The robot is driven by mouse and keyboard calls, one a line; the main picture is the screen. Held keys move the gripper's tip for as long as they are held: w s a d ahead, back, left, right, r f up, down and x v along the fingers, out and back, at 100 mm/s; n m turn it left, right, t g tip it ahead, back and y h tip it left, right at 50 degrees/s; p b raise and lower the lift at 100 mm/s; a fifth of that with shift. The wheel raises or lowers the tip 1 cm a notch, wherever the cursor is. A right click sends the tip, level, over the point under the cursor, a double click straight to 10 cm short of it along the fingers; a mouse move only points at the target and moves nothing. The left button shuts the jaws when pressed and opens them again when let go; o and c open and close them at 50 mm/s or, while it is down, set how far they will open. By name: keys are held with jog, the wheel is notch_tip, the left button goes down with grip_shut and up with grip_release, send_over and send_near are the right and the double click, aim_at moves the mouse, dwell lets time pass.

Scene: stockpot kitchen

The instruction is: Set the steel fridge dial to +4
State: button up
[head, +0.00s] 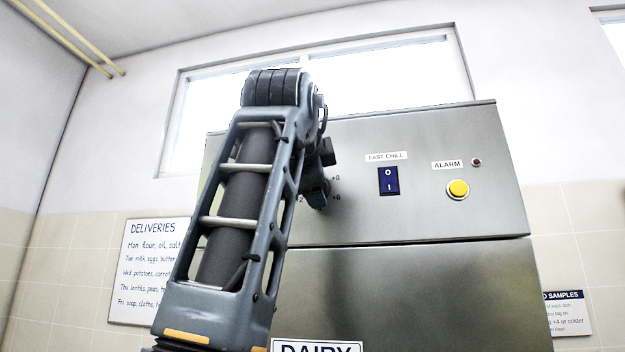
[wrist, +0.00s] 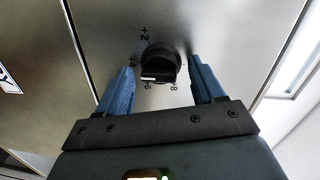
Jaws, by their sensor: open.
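The fridge dial (wrist: 162,60) is a round black knob with a raised grip bar on the steel panel. In the wrist view its printed scale appears turned, with +2 above left and the 6 and 8 marks below. A white mark on the bar shows at its lower left, near the 6 mark; the exact setting is hard to read. My gripper (wrist: 161,67) is open, with one blue finger on each side of the dial and gaps between. Whether the tips reach the knob's depth is unclear. In the head view my arm hides the dial; +8 and +6 show beside my gripper (head: 318,193).
On the steel fridge panel (head: 440,210), a blue FAST CHILL switch (head: 388,181) and a yellow ALARM button (head: 458,190) with a small red lamp (head: 476,162) sit right of my gripper. A DELIVERIES board (head: 148,270) hangs at left.

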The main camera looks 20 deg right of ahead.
jog(key=b+v, duration=0.2)
jog(key=v, duration=0.5)
jog(key=shift+s+a, duration=0.2)
jog(key=shift+s, duration=0.1)
